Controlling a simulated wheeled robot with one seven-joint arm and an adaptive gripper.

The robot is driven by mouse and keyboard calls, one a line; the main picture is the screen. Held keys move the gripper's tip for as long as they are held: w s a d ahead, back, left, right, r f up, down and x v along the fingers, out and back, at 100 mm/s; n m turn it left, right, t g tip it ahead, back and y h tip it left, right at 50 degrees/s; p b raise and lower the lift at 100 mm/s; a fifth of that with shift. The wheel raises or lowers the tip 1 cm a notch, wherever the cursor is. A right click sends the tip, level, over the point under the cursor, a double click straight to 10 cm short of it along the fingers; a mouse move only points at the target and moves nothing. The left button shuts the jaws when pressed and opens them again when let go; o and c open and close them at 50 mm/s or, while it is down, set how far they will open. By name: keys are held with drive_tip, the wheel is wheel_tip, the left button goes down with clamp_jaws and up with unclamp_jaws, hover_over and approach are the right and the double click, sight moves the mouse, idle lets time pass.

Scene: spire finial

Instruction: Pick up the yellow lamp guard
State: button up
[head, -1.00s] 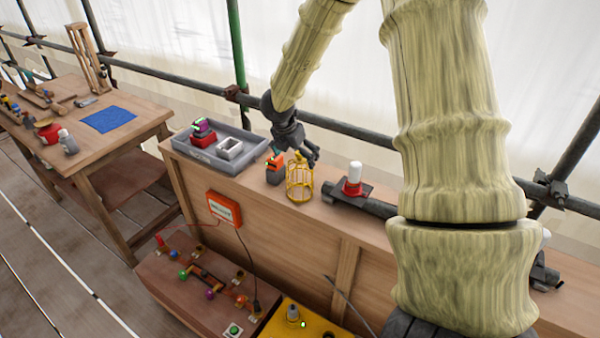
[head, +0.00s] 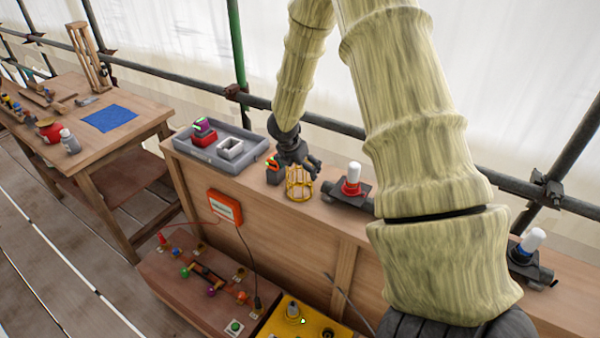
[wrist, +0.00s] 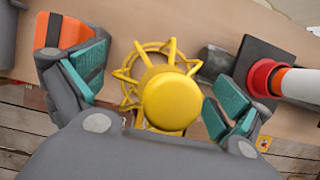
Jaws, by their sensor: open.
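The yellow lamp guard (head: 298,187) is a wire cage standing on the wooden shelf in the head view. In the wrist view the guard (wrist: 170,98) shows from above, its round yellow cap towards me and its wires and ring around it. My gripper (wrist: 165,90) is open, with one teal-padded finger on each side of the guard. In the head view my gripper (head: 300,170) is at the top of the guard, partly covering it. I cannot tell whether either finger touches it.
An orange and dark block (head: 275,170) stands close left of the guard. A red-and-white lamp on a dark base (head: 352,182) stands to its right. A grey tray (head: 250,160) with a few items lies further left. A dark rail (head: 400,125) runs behind the shelf.

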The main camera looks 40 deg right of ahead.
drive_tip(key=shift+c, duration=0.4)
drive_tip(key=c, duration=0.8)
drive_tip(key=shift+r, duration=0.1)
drive_tip(key=shift+c, duration=0.2)
